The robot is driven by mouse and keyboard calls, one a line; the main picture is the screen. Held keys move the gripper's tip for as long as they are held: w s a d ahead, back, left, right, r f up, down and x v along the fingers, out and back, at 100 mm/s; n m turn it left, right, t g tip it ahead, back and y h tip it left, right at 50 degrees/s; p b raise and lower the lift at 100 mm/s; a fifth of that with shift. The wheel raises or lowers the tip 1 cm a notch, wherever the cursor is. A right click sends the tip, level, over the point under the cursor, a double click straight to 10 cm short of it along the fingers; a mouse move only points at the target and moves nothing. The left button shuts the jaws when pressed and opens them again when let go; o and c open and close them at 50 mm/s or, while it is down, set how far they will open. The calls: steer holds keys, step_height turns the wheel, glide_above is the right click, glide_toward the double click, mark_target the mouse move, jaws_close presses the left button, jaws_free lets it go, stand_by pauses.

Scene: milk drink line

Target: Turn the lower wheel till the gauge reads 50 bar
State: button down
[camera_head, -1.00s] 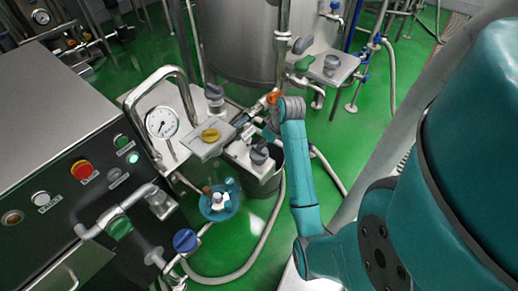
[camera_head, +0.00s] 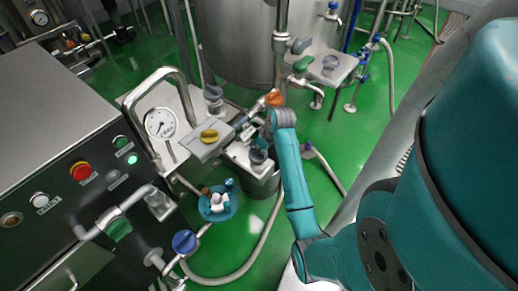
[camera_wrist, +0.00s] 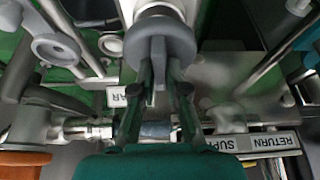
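The lower wheel is a dark grey knob (camera_head: 258,156) with a raised grip bar, below the orange handle in the head view. In the wrist view its grey disc and bar (camera_wrist: 160,42) fill the upper middle. My gripper (camera_wrist: 160,74) has its two fingers on either side of the bar, seemingly closed on it. In the head view my gripper is partly hidden by my wrist. The round white gauge (camera_head: 160,123) stands at the left on the machine; its needle shows, but the numbers are too small to read.
An orange handle (camera_head: 274,98) is close to my wrist. A blue valve knob (camera_head: 185,241) and a hose lie lower down.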

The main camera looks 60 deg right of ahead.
steer(key=shift+m, duration=0.4)
steer(key=m+h, duration=0.1)
steer(key=m, duration=0.3)
steer(key=shift+w+a+g+h, duration=0.1)
steer(key=shift+a+g+h, duration=0.05)
steer(key=shift+g+h, duration=0.25)
steer(key=shift+m+g+h, duration=0.4)
steer(key=shift+m+g, duration=0.1)
steer(key=shift+m, duration=1.7)
steer(key=c, duration=1.2)
jaws_free()
steer(key=v, duration=1.2)
steer(key=shift+w+a, duration=0.1)
steer(key=shift+a, duration=0.05)
